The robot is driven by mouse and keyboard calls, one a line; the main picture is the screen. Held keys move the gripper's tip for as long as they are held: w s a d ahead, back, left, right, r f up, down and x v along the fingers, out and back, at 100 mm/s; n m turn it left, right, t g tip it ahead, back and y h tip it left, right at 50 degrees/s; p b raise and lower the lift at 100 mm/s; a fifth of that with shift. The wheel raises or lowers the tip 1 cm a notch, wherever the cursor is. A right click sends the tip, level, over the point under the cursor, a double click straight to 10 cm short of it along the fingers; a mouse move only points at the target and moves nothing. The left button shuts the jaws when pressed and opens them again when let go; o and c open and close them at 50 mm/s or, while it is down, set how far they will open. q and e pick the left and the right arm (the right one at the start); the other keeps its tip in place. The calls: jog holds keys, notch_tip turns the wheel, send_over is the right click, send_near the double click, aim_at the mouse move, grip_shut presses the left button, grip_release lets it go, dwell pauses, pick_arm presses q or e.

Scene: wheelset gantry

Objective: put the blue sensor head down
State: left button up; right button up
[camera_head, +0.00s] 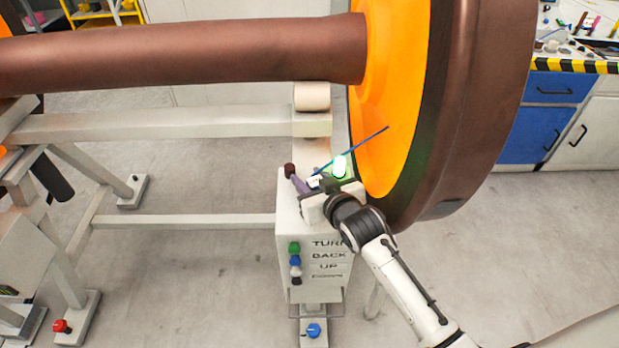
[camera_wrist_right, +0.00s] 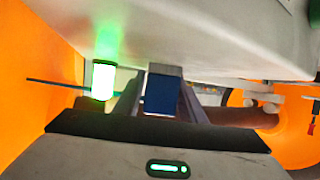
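My right gripper (camera_head: 318,184) reaches in from the lower right, at the top of a pale control box beside the big orange and brown wheel. In the right wrist view its two fingers (camera_wrist_right: 160,98) stand on either side of a blue block with a grey top edge, which I take for the blue sensor head (camera_wrist_right: 160,93). They appear shut on it. In the head view the gripper and wrist mostly hide it. My left gripper is not in view.
A green-lit lamp (camera_head: 340,167) stands close by the gripper; a thin blue rod (camera_head: 365,142) slants past it toward the wheel (camera_head: 395,95). The control box (camera_head: 313,255) carries coloured buttons. A purple, brown-ended piece (camera_head: 296,181) sits at its top. The brown axle (camera_head: 180,52) runs above.

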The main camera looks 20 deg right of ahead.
jog(key=shift+o, duration=0.8)
